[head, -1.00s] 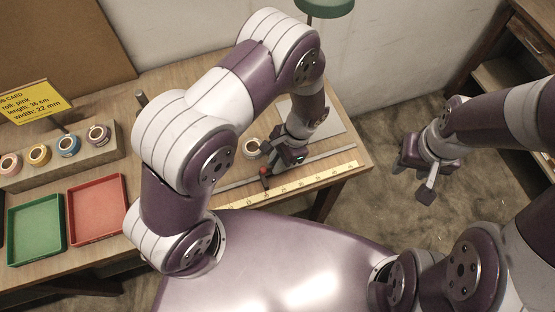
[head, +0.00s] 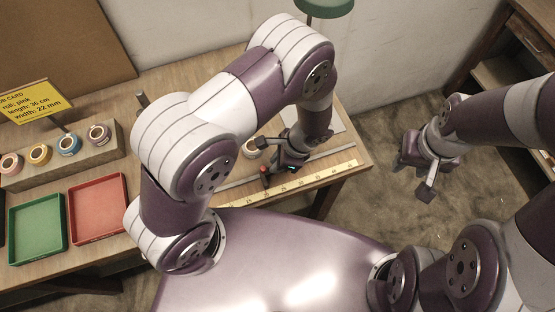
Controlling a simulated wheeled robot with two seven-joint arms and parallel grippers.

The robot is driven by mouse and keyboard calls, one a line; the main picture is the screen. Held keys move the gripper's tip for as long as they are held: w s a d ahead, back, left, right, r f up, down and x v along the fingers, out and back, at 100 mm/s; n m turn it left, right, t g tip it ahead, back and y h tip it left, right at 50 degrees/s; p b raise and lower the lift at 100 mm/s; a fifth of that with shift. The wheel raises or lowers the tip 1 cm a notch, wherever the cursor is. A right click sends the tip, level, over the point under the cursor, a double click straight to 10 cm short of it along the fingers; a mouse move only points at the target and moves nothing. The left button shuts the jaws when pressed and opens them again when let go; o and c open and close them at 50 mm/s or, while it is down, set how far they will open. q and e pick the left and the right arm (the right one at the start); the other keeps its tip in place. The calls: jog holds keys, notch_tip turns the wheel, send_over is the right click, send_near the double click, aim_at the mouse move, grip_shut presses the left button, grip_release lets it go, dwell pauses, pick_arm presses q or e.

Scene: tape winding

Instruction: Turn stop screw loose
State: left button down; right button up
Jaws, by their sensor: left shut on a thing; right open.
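The stop (head: 265,176) is a small dark piece with a red part, on the metal rail beside the yellow ruler (head: 310,183). My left gripper (head: 272,171) is down at the stop and is shut on its screw; the fingertips and the screw are too small and too covered to see clearly. My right gripper (head: 422,182) is open and empty, off to the right of the table above the floor.
Green (head: 36,228) and red (head: 97,208) trays lie at left. Coloured tape rolls (head: 68,145) sit on a wooden rack below a yellow job card (head: 35,104). A green lamp (head: 325,8) stands at the back.

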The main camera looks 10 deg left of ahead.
dwell(0.3)
pick_arm(q)
jog(key=c, duration=1.1)
grip_release()
jog(key=b+v, duration=0.1)
jog(key=v, duration=1.1)
jog(key=shift+s+d+r, duration=0.15)
jog(key=shift+r, duration=0.2)
